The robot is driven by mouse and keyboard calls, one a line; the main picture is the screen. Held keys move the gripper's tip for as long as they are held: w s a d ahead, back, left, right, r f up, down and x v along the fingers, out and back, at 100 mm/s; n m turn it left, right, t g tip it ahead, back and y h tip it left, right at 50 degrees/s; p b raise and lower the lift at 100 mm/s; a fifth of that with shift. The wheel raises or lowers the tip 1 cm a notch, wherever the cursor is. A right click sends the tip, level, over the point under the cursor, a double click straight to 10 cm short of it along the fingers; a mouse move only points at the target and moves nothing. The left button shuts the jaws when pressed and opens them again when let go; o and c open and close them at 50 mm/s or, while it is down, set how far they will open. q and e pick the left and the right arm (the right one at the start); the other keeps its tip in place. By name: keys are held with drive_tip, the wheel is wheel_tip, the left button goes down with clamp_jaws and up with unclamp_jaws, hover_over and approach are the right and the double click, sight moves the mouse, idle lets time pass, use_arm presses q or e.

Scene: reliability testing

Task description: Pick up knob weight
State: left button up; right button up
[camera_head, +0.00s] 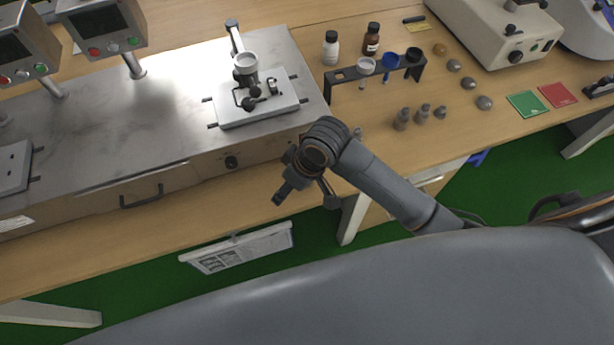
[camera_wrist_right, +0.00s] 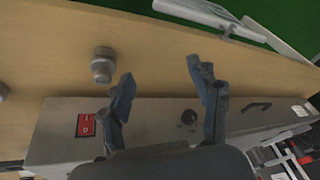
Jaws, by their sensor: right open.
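Small grey metal knob weights (camera_head: 401,120) stand on the wooden bench right of my right arm in the head view. Another small weight (camera_head: 357,133) shows beside my arm, partly hidden. In the right wrist view, a knob weight (camera_wrist_right: 102,65) stands upright on the wood, left of the fingers and apart from them. A second grey piece (camera_wrist_right: 2,91) is cut by the left edge. My right gripper (camera_head: 305,194) is open and empty over the bench's front edge; its spread fingers (camera_wrist_right: 160,75) also show in the wrist view. My left gripper is out of view.
A steel machine (camera_head: 110,110) with a front handle fills the left of the bench. A dark rack (camera_head: 345,74) with small cups, two bottles (camera_head: 331,47) and rounded grey pieces (camera_head: 468,83) stand farther back. A red switch (camera_wrist_right: 86,125) is on the machine's side.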

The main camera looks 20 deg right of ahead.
drive_tip(key=w+d+r+n+g+h, duration=0.25)
drive_tip(key=w+d+r, duration=0.3)
drive_tip(key=r, duration=0.35)
drive_tip(key=shift+t+h, duration=0.25)
drive_tip(key=shift+h, duration=0.2)
drive_tip(key=f, duration=0.8)
drive_tip(key=shift+s+f, duration=0.3)
drive_tip(key=shift+f, duration=0.1)
drive_tip(key=shift+f+p, duration=0.6)
drive_tip(key=shift+f, duration=2.1)
drive_tip(key=c, duration=1.3)
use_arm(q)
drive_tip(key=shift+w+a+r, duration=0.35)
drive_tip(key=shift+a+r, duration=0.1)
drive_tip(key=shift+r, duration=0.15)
use_arm(e)
drive_tip(key=shift+r, duration=0.1)
clamp_jaws()
